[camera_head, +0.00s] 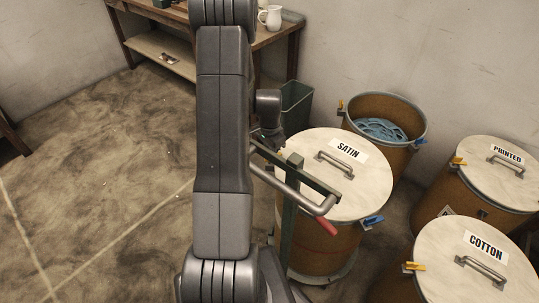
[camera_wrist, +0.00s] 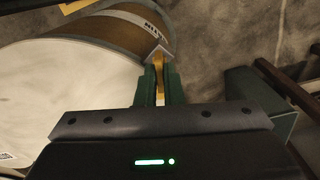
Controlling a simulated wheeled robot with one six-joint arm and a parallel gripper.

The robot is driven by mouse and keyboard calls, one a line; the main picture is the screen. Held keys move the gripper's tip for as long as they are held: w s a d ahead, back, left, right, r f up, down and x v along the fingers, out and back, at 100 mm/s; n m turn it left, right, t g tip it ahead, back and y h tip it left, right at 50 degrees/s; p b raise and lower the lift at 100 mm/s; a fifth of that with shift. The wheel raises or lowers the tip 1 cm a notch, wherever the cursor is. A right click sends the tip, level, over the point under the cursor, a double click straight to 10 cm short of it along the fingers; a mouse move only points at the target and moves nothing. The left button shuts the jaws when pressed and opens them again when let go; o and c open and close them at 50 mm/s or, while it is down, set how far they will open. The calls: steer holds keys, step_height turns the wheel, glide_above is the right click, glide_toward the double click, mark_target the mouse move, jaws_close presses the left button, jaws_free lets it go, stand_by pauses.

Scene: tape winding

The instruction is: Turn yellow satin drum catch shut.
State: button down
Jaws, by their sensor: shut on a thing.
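The satin drum (camera_head: 315,250) is brown with a cream lid (camera_head: 357,200) labelled SATIN, and the lid sits on it. Its blue catch (camera_head: 372,221) shows on the right of the rim. The yellow catch is hidden behind my arm and gripper in the head view. In the wrist view the yellow catch (camera_wrist: 158,62) sits at the rim, between the green fingers of my gripper (camera_wrist: 159,82). My gripper is shut on it. How far the catch is turned I cannot tell. In the head view my gripper (camera_head: 268,138) is partly hidden at the drum's far left side.
A green post (camera_head: 289,225) with a red-gripped crank (camera_head: 325,226) stands in front of the satin drum. An open drum (camera_head: 417,128) holds blue tape. The printed drum (camera_head: 468,212) and cotton drum (camera_head: 440,285) stand right. A green bin (camera_head: 297,104) is behind; left floor is clear.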

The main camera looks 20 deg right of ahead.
steer(key=m+b, duration=0.1)
steer(key=m, duration=0.3)
steer(key=shift+m, duration=0.3)
steer(key=m+b, duration=0.1)
steer(key=m, duration=0.3)
steer(key=shift+m, duration=0.3)
steer(key=c, duration=1.6)
jaws_free()
steer(key=shift+o, duration=0.2)
step_height(320, 180, up, 14)
steer(key=shift+p, duration=0.45)
steer(key=shift+f, duration=0.2)
